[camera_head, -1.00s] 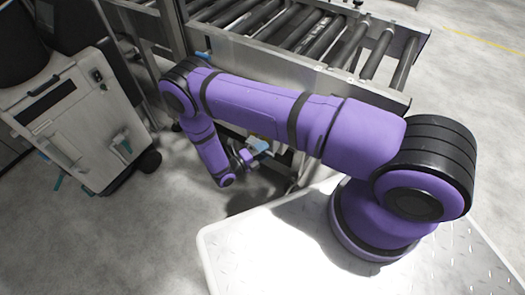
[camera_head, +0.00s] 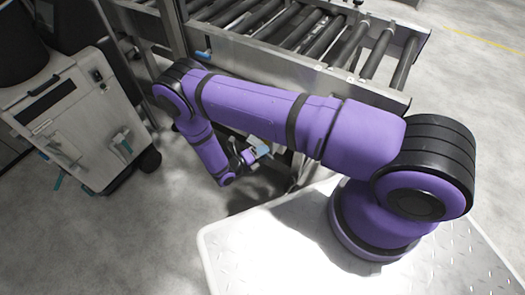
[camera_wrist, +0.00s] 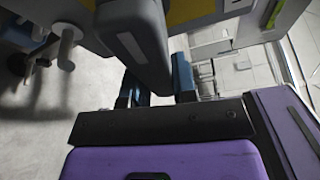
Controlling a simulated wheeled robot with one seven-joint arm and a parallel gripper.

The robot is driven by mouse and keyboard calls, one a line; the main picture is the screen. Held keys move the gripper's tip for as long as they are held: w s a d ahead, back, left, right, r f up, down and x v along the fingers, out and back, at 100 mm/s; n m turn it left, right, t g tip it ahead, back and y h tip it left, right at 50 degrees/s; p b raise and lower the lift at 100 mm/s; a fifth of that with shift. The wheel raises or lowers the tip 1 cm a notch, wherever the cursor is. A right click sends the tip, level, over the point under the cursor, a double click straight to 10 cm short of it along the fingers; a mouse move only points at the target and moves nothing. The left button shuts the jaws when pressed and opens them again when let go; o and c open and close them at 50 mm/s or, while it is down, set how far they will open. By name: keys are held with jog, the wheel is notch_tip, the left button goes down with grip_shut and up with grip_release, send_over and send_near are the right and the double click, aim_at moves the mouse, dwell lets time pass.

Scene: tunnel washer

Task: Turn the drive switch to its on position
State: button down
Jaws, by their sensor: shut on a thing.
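My gripper shows in the wrist view (camera_wrist: 158,88) with its two dark blue fingers on either side of the lower end of a thick dark grey handle (camera_wrist: 138,45). It is shut on this handle, which appears to be the drive switch. The handle has a pale mark on its face and runs up to the top of the picture, before a yellow panel (camera_wrist: 192,10). In the head view my gripper (camera_head: 262,150) is small, low beside the roller conveyor's frame, and the switch cannot be made out there. The switch's on and off marks are not readable.
A roller conveyor (camera_head: 300,62) with a metal frame stands behind my arm. A blue handle (camera_head: 203,55) sits on the frame's left end. A pale wheeled cabinet (camera_head: 85,115) stands at the left. The grey floor (camera_head: 130,240) at the lower left is clear.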

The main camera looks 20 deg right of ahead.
jog(key=m, duration=0.1)
jog(key=f+m+y, duration=0.1)
jog(key=m, duration=0.1)
jog(key=shift+w+a+f+m+t+y, duration=0.3)
jog(key=shift+f+y, duration=0.1)
jog(key=shift+w+a+f+m+t+y, duration=0.25)
jog(key=shift+m+y, duration=0.15)
jog(key=shift+m, duration=0.35)
jog(key=shift+w+a+f+m+t+y, duration=0.1)
jog(key=shift+w+f+m+t+y, duration=0.2)
jog(key=shift+m, duration=0.4)
jog(key=shift+w+a+f+m+t+y, duration=0.15)
jog(key=shift+w+a+f+m+y, duration=0.1)
jog(key=shift+m+y, duration=0.4)
jog(key=c, duration=0.9)
grip_release()
jog(key=shift+c, duration=0.2)
